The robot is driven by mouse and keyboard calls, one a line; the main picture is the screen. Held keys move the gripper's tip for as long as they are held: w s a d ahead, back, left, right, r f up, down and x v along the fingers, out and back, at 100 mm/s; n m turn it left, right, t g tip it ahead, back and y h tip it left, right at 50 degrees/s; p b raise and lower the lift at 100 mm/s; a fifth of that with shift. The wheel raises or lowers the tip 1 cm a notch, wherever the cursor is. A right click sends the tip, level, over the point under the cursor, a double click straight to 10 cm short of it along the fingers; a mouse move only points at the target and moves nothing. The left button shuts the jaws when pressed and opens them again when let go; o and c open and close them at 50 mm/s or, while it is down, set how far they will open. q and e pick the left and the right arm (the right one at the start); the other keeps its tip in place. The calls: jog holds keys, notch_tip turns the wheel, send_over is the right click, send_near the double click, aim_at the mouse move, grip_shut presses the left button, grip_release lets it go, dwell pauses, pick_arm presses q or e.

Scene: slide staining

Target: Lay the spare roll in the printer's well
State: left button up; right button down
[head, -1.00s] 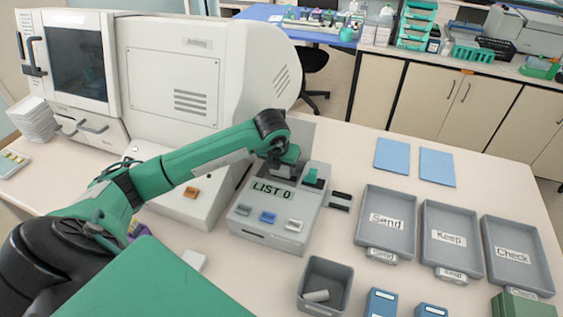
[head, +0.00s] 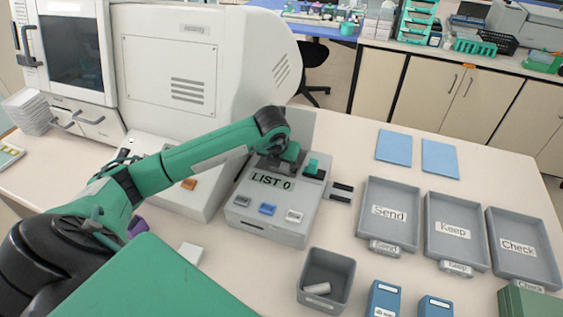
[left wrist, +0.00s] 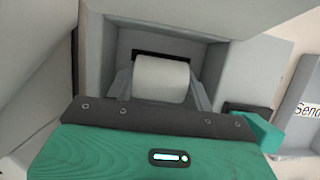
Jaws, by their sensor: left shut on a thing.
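The printer (head: 262,228) is a grey box with a "LIST 0" display and a row of buttons on the table. My left gripper (head: 284,165) reaches over its back part, pointing down. In the left wrist view, the gripper is shut on the white spare roll (left wrist: 160,78), with a grey finger at each side. The roll lies across the mouth of the printer's well (left wrist: 210,60), in front of a dark slot. I cannot tell whether it touches the well's floor. In the head view the arm hides the roll and well. My right gripper is not in view.
A green tab (head: 316,168) stands on the printer's right side. A grey bin (head: 340,268) holding a small pale cylinder (head: 317,288) stands in front. Labelled trays (head: 388,212) are at the right; a large white machine (head: 185,70) is behind left.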

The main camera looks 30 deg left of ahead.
pick_arm(q)
jog(key=shift+f, duration=0.15)
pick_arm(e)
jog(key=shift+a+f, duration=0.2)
pick_arm(q)
jog(key=shift+f+b, duration=0.2)
jog(key=shift+b, duration=0.1)
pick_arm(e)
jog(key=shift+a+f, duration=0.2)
pick_arm(q)
jog(key=o, duration=1.1)
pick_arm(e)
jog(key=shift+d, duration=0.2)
pick_arm(q)
jog(key=shift+s+r, duration=0.1)
jog(key=shift+r, duration=0.2)
jog(key=shift+b+v, duration=1.7)
jog(key=shift+v, duration=4.9)
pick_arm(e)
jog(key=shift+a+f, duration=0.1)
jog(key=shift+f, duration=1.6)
